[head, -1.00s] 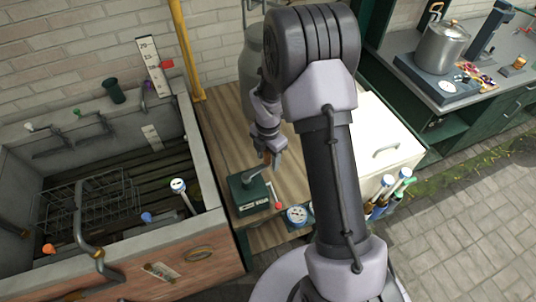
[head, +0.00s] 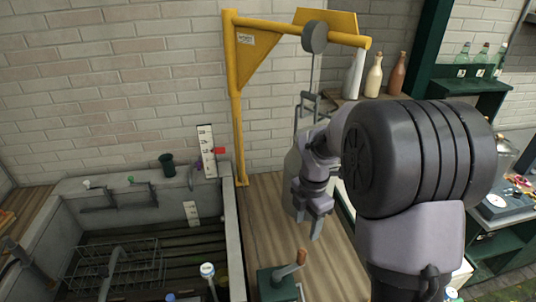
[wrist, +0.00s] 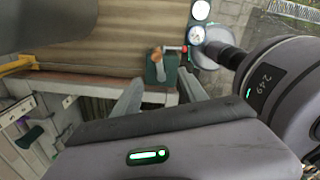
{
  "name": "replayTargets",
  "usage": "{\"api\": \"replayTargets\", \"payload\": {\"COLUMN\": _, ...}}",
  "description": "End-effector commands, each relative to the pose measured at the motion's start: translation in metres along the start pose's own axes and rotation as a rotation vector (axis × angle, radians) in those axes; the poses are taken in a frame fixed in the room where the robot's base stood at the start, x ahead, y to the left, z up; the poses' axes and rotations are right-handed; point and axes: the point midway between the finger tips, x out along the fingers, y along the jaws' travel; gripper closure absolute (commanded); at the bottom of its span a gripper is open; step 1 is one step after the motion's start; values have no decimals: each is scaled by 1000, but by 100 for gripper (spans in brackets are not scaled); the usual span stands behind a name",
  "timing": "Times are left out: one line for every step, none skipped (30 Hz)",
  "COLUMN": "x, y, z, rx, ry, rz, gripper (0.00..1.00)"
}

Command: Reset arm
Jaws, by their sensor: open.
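My gripper (head: 318,222) hangs over the wooden bench (head: 268,215) in the head view, fingers pointing down and apart, with nothing between them. Its two fingers also show in the wrist view (wrist: 160,95), open and empty. A green box with an orange-tipped lever (head: 283,280) stands on the bench below and a little left of the gripper, apart from it. The same green box (wrist: 162,68) lies beyond the fingertips in the wrist view. My arm hides much of the right side of the head view.
A stone sink (head: 232,245) with a wire rack (head: 110,265) is at the left. A yellow hoist post (head: 238,130) rises behind the bench, its beam above my arm. Bottles (head: 374,75) stand on a shelf at the back right.

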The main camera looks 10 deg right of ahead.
Motion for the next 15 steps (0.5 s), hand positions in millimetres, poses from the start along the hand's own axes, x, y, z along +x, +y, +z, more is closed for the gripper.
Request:
{"api": "replayTargets", "payload": {"x": 0, "y": -4, "z": -7, "rx": 93, "ry": -5, "rz": 29, "gripper": 50}}
{"api": "replayTargets", "payload": {"x": -2, "y": -9, "z": -15, "rx": 190, "ry": -5, "rz": 54, "gripper": 50}}
{"api": "replayTargets", "payload": {"x": -6, "y": -20, "z": -28, "rx": 359, "ry": 3, "rz": 97, "gripper": 50}}
{"api": "replayTargets", "payload": {"x": -8, "y": -30, "z": -39, "rx": 509, "ry": 15, "rz": 133, "gripper": 50}}
{"api": "replayTargets", "payload": {"x": -9, "y": -42, "z": -52, "rx": 671, "ry": 37, "rz": 171, "gripper": 50}}
{"api": "replayTargets", "payload": {"x": -9, "y": -60, "z": -70, "rx": 892, "ry": 78, "rz": 219, "gripper": 50}}
{"api": "replayTargets", "payload": {"x": -7, "y": -74, "z": -82, "rx": 1057, "ry": 116, "rz": 250, "gripper": 50}}
{"api": "replayTargets", "payload": {"x": -3, "y": -89, "z": -95, "rx": 1216, "ry": 161, "rz": 275, "gripper": 50}}
{"api": "replayTargets", "payload": {"x": 3, "y": -107, "z": -110, "rx": 1414, "ry": 227, "rz": 302, "gripper": 50}}
{"api": "replayTargets", "payload": {"x": 9, "y": -119, "z": -120, "rx": 1551, "ry": 280, "rz": 315, "gripper": 50}}
{"api": "replayTargets", "payload": {"x": 15, "y": -131, "z": -129, "rx": 1677, "ry": 332, "rz": 323, "gripper": 50}}
{"api": "replayTargets", "payload": {"x": 23, "y": -144, "z": -139, "rx": 1824, "ry": 399, "rz": 325, "gripper": 50}}
{"api": "replayTargets", "payload": {"x": 29, "y": -153, "z": -146, "rx": 1918, "ry": 445, "rz": 323, "gripper": 50}}
{"api": "replayTargets", "payload": {"x": 34, "y": -160, "z": -151, "rx": 1997, "ry": 487, "rz": 318, "gripper": 50}}
{"api": "replayTargets", "payload": {"x": 39, "y": -167, "z": -156, "rx": 2083, "ry": 533, "rz": 310, "gripper": 50}}
